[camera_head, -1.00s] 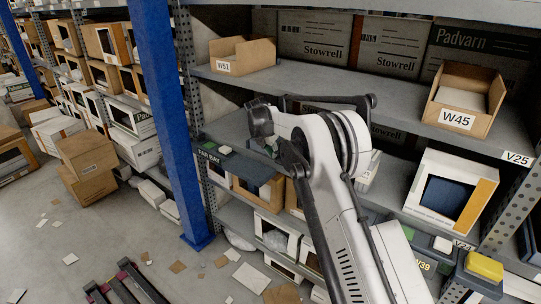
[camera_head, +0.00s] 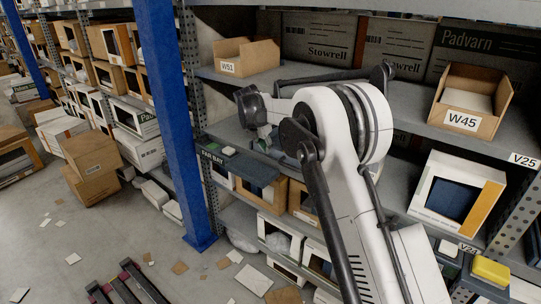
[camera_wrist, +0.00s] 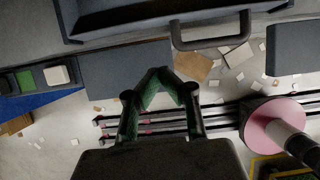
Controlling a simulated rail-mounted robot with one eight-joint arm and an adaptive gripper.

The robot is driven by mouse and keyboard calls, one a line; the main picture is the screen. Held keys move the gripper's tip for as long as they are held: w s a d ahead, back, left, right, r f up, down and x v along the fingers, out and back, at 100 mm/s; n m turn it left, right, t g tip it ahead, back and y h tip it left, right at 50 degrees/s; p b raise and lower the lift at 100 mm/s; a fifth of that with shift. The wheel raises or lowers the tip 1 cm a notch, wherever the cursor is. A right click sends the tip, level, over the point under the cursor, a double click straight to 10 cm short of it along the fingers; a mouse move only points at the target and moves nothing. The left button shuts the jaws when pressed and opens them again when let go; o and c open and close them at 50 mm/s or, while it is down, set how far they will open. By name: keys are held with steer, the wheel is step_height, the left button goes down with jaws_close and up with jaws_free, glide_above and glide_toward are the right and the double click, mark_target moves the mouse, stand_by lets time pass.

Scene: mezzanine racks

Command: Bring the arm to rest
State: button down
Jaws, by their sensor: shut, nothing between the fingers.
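My gripper (camera_wrist: 160,80) shows in the wrist view, its two dark fingers with green inner pads meeting at the tips. It is shut and holds nothing. It points over a shelf edge, with the littered floor below. In the head view my white arm rises from the bottom and bends in front of the middle shelves. The gripper itself is hidden there behind the arm.
The rack shelf holds a W51 bin (camera_head: 246,57), a W45 bin (camera_head: 470,100) and a white-orange box (camera_head: 456,192). A yellow block (camera_head: 491,271) sits at lower right. A blue post (camera_head: 172,125) stands left of my arm. A dark tray with a handle (camera_wrist: 212,42) is close to my gripper.

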steer(key=s+d+r+m+y, duration=0.1)
steer(key=s+d+r+m, duration=0.2)
steer(key=s+r, duration=0.3)
steer(key=s+d+r+m, duration=0.4)
steer(key=s+r, duration=0.1)
steer(key=r, duration=0.3)
steer(key=s+d+r+m+t, duration=0.1)
steer(key=s+d+r+m, duration=0.2)
steer(key=s, duration=0.4)
steer(key=s+d+r+m, duration=0.3)
steer(key=s, duration=0.3)
steer(key=s+d+f+m+t, duration=0.1)
steer(key=s+d+f+m, duration=0.1)
steer(key=s+m, duration=0.3)
steer(key=s+d+f+m+t+y, duration=0.1)
steer(key=s+f+m, duration=0.3)
steer(key=s, duration=1)
steer(key=s+d+f+m, duration=0.3)
steer(key=s+m, duration=0.3)
steer(key=s, duration=0.4)
steer(key=shift+s+d+t+y, duration=0.25)
steer(key=shift+d+t+y, duration=0.15)
steer(key=shift+d, duration=0.15)
